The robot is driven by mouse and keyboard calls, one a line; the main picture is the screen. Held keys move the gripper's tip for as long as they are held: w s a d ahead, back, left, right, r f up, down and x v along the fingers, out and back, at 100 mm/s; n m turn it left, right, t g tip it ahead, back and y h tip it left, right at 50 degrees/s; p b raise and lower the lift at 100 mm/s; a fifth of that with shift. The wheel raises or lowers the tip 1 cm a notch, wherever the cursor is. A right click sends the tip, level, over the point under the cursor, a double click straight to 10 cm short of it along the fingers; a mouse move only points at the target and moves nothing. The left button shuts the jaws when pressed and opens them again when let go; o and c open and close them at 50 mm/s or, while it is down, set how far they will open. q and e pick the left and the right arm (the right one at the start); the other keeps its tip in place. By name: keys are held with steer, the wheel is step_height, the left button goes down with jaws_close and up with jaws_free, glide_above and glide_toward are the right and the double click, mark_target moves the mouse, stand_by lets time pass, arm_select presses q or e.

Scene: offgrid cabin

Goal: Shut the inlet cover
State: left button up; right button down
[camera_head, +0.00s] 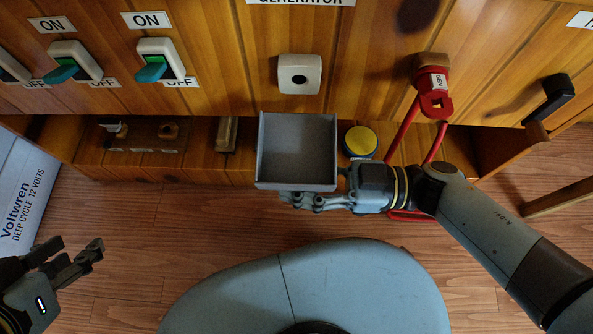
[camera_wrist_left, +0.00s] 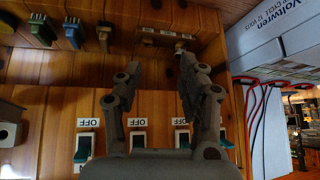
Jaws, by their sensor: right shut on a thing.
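A grey shallow square tray-like piece (camera_head: 297,150), open toward me with raised edges, sits just below a cream square fitting with a dark round hole (camera_head: 299,74) on the wooden wall. It looks like the inlet cover hanging open, but I cannot see a hinge. My right gripper (camera_head: 300,200) is at its lower edge, shut on it; the exact contact is partly hidden. My left gripper (camera_head: 75,255) is open and empty, at the far left, away from the cover. In the left wrist view its two fingers (camera_wrist_left: 160,75) stand apart.
A red plug marked GEN (camera_head: 435,90) with a red cable hangs right of the cover, the cable passing behind my right wrist. Switches (camera_head: 158,62) line the wall at left. A battery box (camera_head: 24,190) stands far left.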

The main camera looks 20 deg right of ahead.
mark_target(297, 185)
arm_select(q)
step_height(297, 185, up, 7)
steer(key=s+g+p, duration=0.2)
steer(key=g+p, duration=0.1)
steer(key=g, duration=0.1)
arm_select(e)
steer(key=shift+s+a+r+m, duration=0.1)
steer(key=shift+s+r+m, duration=0.1)
steer(key=shift+r+m, duration=0.25)
steer(key=shift+s+r+m, duration=0.15)
steer(key=shift+r+m, duration=0.3)
steer(key=r+m+p, duration=0.1)
steer(key=p, duration=0.2)
steer(key=s+r+m+p, duration=0.1)
steer(key=m+p, duration=0.1)
steer(key=p, duration=0.1)
steer(key=shift+a+r+m, duration=0.15)
steer(key=shift+r+m, duration=0.15)
steer(key=shift+r, duration=0.05)
arm_select(q)
steer(key=s+a+f+g+y, duration=0.1)
steer(key=s+a+f+g, duration=0.1)
steer(key=s+f, duration=0.4)
steer(key=shift+s+a+f+g, duration=0.15)
steer(key=shift+a+f+g, duration=0.4)
steer(key=shift+f, duration=1.1)
steer(key=shift+a, duration=0.1)
